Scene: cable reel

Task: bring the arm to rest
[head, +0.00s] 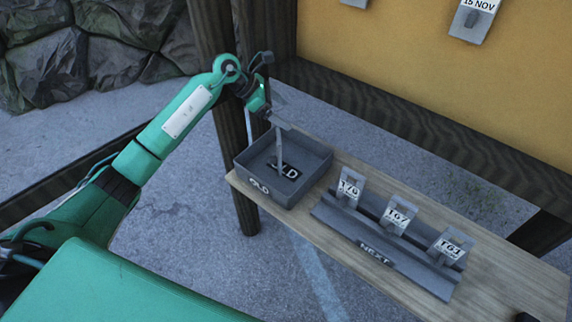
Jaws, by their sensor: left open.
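My left arm (165,135) reaches in from the left, bent at a raised joint. Its gripper (288,146) is open above the grey tray marked OLD (252,178). One finger points down over the tray, and I see nothing held between the fingers. Whether a fingertip touches the tray floor I cannot tell. A black label lies inside the tray, partly hidden by the finger. My right gripper is not in view.
The tray stands on a wooden shelf (310,222). A grey rack marked NEXT (375,253) beside it holds three numbered tags (398,217). A dark post (238,180) stands close to the arm. A yellow board (400,60) carries a tag (474,20) reading 15 NOV.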

